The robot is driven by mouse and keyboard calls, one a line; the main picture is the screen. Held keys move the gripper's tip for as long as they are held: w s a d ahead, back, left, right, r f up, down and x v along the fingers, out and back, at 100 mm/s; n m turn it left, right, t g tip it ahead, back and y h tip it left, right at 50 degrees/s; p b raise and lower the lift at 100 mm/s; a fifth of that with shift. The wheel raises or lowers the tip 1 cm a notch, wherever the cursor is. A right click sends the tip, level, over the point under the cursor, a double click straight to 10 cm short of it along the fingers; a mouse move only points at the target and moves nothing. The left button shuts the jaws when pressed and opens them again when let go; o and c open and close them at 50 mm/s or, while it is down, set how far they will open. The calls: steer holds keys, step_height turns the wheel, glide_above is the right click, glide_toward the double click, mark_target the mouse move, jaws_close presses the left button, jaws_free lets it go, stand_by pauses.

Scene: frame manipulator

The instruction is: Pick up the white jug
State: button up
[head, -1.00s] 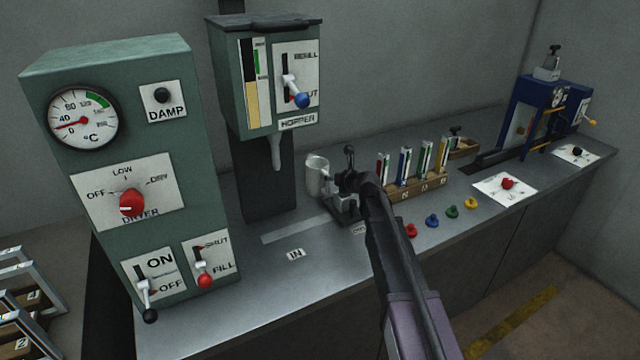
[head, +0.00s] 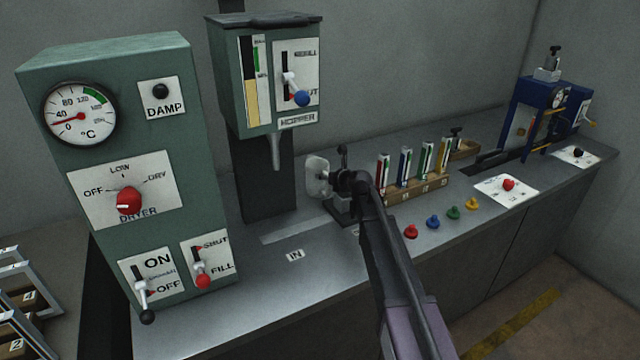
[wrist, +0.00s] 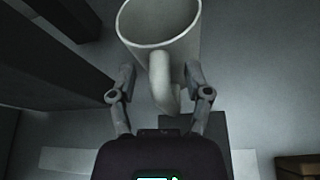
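The white jug (head: 317,176) is over the bench just left of my gripper (head: 337,184) in the head view, and looks tilted. In the wrist view the jug (wrist: 158,28) shows its open rim, with its handle (wrist: 160,85) pointing toward my palm. The jug's inside looks empty where visible.
The green hopper (head: 265,85) with its spout (head: 275,152) stands behind and left of the jug. The dryer cabinet (head: 125,180) is at the left. A wooden rack of coloured-label pieces (head: 415,187) and several coloured knobs (head: 432,222) are to the right. Bench near "IN" (head: 295,255) is clear.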

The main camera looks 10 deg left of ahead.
steer(key=shift+a, duration=0.1)
jaws_close()
steer(key=shift+r, duration=0.1)
step_height(320, 180, up, 10)
steer(key=p, duration=1)
stand_by(0.7)
